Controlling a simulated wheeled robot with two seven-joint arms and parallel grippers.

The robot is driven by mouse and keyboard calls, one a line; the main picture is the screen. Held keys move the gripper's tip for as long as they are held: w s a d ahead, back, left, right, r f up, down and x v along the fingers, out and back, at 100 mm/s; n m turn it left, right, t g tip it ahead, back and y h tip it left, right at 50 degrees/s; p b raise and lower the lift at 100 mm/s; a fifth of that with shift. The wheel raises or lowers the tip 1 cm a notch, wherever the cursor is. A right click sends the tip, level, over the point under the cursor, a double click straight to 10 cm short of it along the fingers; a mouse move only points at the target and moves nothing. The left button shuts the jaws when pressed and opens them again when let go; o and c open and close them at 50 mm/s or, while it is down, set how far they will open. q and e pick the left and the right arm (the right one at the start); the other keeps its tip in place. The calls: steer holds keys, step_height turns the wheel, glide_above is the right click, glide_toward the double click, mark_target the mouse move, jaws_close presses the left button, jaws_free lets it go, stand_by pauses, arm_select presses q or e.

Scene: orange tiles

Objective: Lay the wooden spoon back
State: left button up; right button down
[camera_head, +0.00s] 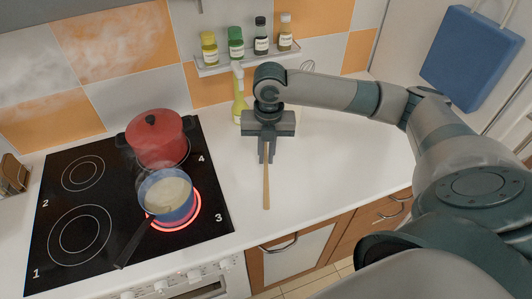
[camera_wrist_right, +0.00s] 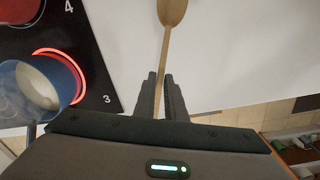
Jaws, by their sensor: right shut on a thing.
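The wooden spoon (camera_head: 266,187) is held by my right gripper (camera_head: 267,157) over the white counter, right of the hob. In the head view its thin handle sticks out from the fingers toward the counter's front edge, and the gripper hides the rest. In the right wrist view the spoon's bowl (camera_wrist_right: 172,11) shows at the top edge. Its handle runs down between the two fingers of the right gripper (camera_wrist_right: 162,82), which are shut on it. I cannot tell whether the spoon touches the counter. My left gripper is not in view.
A blue pot (camera_head: 166,195) with pale contents sits on a glowing burner. A red lidded pot (camera_head: 157,139) steams behind it. A yellow bottle (camera_head: 239,100) stands behind the gripper, below a shelf (camera_head: 248,60) of spice jars. The counter (camera_head: 340,150) to the right is clear.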

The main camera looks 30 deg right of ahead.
steer(key=shift+r, duration=0.1)
steer(key=shift+f, duration=0.3)
step_height(320, 180, down, 6)
steer(key=shift+r+b, duration=0.15)
steer(key=shift+b, duration=0.7)
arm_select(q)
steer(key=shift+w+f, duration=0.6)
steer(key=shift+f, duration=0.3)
arm_select(e)
steer(key=shift+f, duration=1.6)
steer(key=c, duration=1.7)
jaws_free()
steer(key=shift+c, duration=0.2)
steer(key=shift+r, duration=0.1)
